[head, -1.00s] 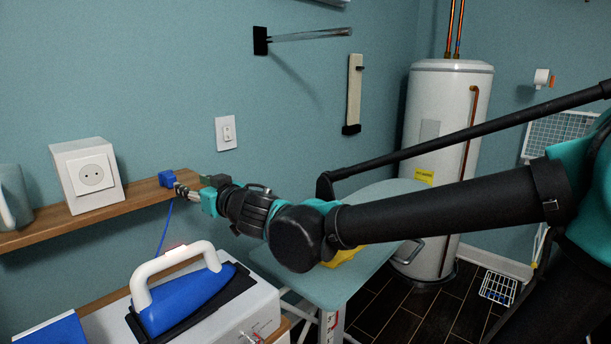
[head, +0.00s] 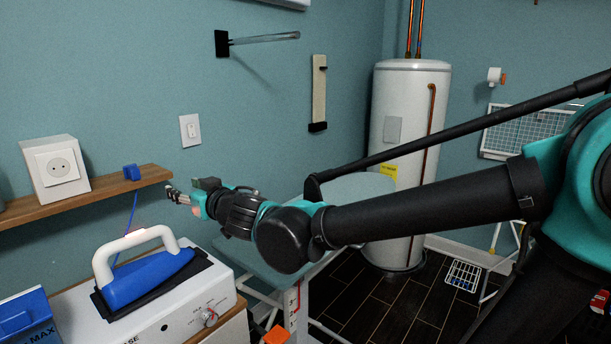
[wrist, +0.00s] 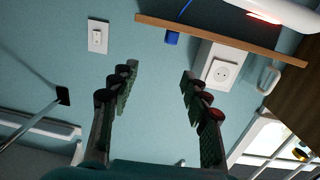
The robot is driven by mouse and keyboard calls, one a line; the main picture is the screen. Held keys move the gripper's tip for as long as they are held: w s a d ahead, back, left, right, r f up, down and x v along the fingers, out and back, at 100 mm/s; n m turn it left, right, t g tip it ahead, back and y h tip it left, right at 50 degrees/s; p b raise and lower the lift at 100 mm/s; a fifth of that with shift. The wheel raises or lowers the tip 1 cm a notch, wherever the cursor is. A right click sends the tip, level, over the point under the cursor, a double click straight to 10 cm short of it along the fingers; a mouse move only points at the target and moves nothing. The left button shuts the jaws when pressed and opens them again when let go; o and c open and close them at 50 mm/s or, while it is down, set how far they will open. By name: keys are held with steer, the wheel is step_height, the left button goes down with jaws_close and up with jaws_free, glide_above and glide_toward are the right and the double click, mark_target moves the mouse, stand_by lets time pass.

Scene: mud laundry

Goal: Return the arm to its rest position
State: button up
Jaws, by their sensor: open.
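My arm reaches from the right across the head view. My gripper (head: 174,195) is at its far end, just off the right end of the wooden shelf and a little below it. In the wrist view my gripper (wrist: 160,80) has its two fingers wide apart, with nothing between them but blue wall. A blue plug (head: 132,172) sits on the right end of the shelf, apart from the fingers, and its blue cord hangs down. The plug (wrist: 172,38) also shows beyond the fingers in the wrist view.
A white socket box (head: 58,167) stands on the wooden shelf (head: 105,188). Below, a blue iron (head: 150,278) with a white handle rests on a white station (head: 190,305). An ironing board (head: 350,190) lies behind my arm. A white water heater (head: 405,130) stands farther back.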

steer(key=w+d+f+m+h, duration=0.25)
steer(key=d+f+h, duration=0.2)
steer(key=d, duration=0.55)
steer(key=w+d+f+m+t+h, duration=0.1)
steer(key=w+d+f+m+h, duration=0.2)
steer(key=d+f, duration=0.45)
steer(key=w+d+f+m+h, duration=0.1)
steer(key=w+d+f+h, duration=0.25)
steer(key=d, duration=0.85)
steer(key=s+d+f+m+g+h, duration=0.25)
steer(key=s+d+f, duration=0.25)
steer(key=d+f, duration=0.6)
steer(key=s+d+f+g, duration=0.2)
steer(key=s+d+f, duration=0.1)
steer(key=s, duration=0.3)
steer(key=s+d+f+g, duration=0.3)
steer(key=s+d+f, duration=0.1)
steer(key=s, duration=0.2)
steer(key=shift+s+f+m, duration=0.15)
steer(key=shift+f+m, duration=0.2)
steer(key=shift+m, duration=0.05)
steer(key=shift+g+y, duration=0.25)
